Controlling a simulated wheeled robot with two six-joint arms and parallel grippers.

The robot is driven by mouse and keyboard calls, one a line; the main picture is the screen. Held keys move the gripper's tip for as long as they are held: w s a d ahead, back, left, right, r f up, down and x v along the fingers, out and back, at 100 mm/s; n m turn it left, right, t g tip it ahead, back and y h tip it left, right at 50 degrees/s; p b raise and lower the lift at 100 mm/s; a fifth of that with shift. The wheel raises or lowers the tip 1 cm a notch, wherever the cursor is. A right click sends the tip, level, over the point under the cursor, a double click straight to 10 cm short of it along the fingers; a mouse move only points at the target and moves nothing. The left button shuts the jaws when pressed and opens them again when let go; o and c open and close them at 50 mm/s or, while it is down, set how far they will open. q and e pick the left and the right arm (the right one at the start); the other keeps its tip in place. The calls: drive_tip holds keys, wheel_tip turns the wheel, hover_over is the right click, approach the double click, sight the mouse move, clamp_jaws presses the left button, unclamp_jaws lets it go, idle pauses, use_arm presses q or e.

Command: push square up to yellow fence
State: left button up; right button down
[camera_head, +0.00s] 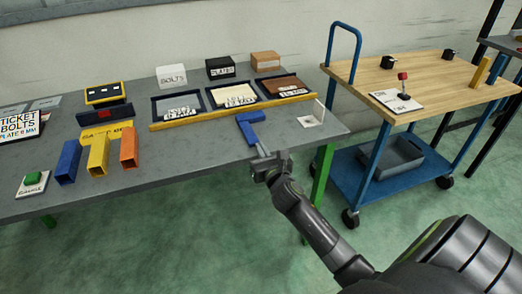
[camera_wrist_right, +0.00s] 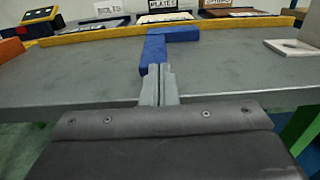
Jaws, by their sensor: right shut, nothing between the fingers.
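The square (camera_head: 251,118) is a blue L-shaped piece lying on the grey table. Its short arm runs alongside the yellow fence (camera_head: 190,121), and its leg points back toward my right gripper. In the right wrist view the square (camera_wrist_right: 172,35) lies just in front of the yellow fence (camera_wrist_right: 90,36); I cannot tell whether they touch. My right gripper (camera_head: 261,154) is shut and empty at the table's front edge. In the right wrist view its fingertips (camera_wrist_right: 158,72) are at the near end of the square's leg, touching or almost touching it. My left gripper is not in view.
Behind the fence stand labelled trays (camera_head: 232,95) and small boxes. A white bracket (camera_head: 311,121) is near the table's right end. Blue, yellow and orange blocks (camera_head: 128,147) and a green button (camera_head: 33,180) are at left. A wooden-topped cart (camera_head: 430,75) stands to the right.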

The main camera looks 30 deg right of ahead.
sight(257, 140)
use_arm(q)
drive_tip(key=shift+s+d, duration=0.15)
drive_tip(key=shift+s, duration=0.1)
use_arm(e)
drive_tip(key=shift+w, duration=0.2)
